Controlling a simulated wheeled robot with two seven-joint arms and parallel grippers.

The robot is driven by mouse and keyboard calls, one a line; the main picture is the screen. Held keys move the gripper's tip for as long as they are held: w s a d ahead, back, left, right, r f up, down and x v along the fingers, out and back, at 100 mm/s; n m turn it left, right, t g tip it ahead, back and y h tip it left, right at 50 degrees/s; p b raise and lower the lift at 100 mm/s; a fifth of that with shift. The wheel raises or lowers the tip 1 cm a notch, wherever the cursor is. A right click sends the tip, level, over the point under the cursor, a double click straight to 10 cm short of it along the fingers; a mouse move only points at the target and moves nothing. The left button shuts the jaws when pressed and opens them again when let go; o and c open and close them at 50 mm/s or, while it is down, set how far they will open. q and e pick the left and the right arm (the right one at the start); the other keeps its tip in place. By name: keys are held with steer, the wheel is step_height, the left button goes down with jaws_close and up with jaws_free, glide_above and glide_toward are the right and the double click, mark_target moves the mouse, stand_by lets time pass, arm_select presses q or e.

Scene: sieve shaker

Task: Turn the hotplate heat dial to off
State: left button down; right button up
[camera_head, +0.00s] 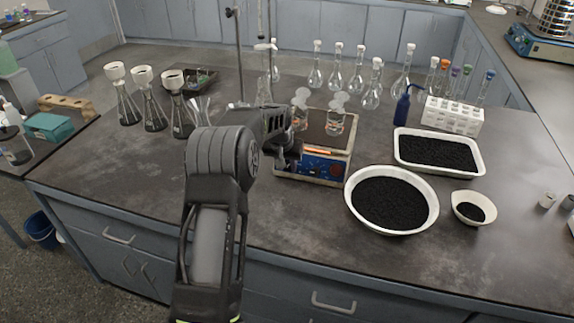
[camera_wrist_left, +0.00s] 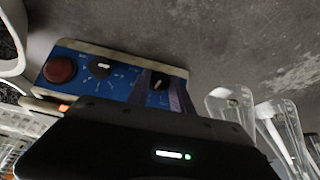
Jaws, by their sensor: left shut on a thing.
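The hotplate (camera_head: 341,152) stands at the middle of the bench, with a blue front panel (camera_head: 322,168). In the left wrist view the panel (camera_wrist_left: 122,80) carries a round red knob or button (camera_wrist_left: 60,69), a black dial with a white mark (camera_wrist_left: 101,67), and a second black dial (camera_wrist_left: 158,84). My left gripper (camera_head: 292,163) is at the left end of the panel. In the left wrist view its two fingers (camera_wrist_left: 160,92) are shut on the second dial, one on each side. I cannot read which dial is for heat. My right gripper is not in view.
Beakers (camera_head: 334,122) with round flasks on top stand on the hotplate. A round dish of black grains (camera_head: 432,218) is close to its right, with a rectangular tray (camera_head: 480,160) behind. Flasks with funnels (camera_head: 128,108) stand at left. The front bench is clear.

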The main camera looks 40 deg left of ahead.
arm_select(q)
steer(key=shift+b, duration=0.3)
steer(key=shift+s+a+f+n+t+h+b, duration=0.1)
steer(key=shift+a+n+t+h+b, duration=0.05)
steer(key=shift+n+h+b, duration=0.3)
steer(key=shift+a+f+n+t+h+b, duration=0.1)
steer(key=shift+n+t+h+b, duration=0.05)
steer(key=shift+n+h+b, duration=0.25)
steer(key=shift+a+f+n+t+h+b, duration=0.15)
steer(key=shift+n+t+h+b, duration=0.25)
steer(key=shift+n+h+b, duration=0.6)
steer(key=n+t+h+b, duration=0.1)
steer(key=n+t+b, duration=0.1)
steer(key=b, duration=0.3)
steer(key=n+t+h+b, duration=0.2)
steer(key=n+t+b, duration=0.1)
steer(key=b, duration=0.3)
steer(key=f+n+t+h+b, duration=0.1)
steer(key=n+t+h+b, duration=0.1)
steer(key=b, duration=0.3)
steer(key=shift+s+a+n+t+b, duration=0.15)
steer(key=shift+s+n+t+b, duration=0.2)
steer(key=shift+n, duration=0.3)
steer(key=shift+r+n+t+b, duration=0.2)
steer(key=shift+n+t+b, duration=0.45)
steer(key=shift+n+b, duration=0.25)
steer(key=c, duration=1.1)
jaws_free()
